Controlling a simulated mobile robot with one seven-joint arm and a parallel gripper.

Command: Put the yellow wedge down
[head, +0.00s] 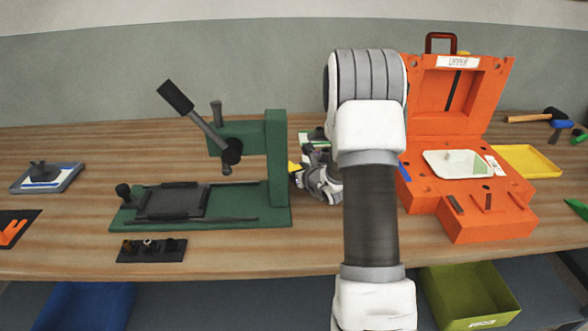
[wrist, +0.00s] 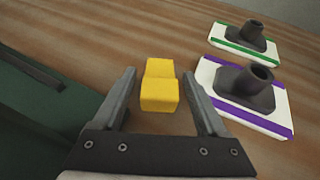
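The yellow wedge (wrist: 159,86) sits on the wooden table between the two fingers of my gripper (wrist: 160,85) in the wrist view. Narrow gaps show on both sides of it, so the fingers look open and not touching it. In the head view only a small yellow bit of the wedge (head: 293,167) shows beside my gripper (head: 305,172), just right of the green press (head: 277,165). My arm and gripper hide most of that spot.
Two white plates with dark knobs, one green-striped (wrist: 245,42) and one purple-striped (wrist: 245,95), lie close on the right in the wrist view. An open orange case (head: 485,225) with a white tray (head: 455,165) and a yellow tray (head: 530,160) stand at the right.

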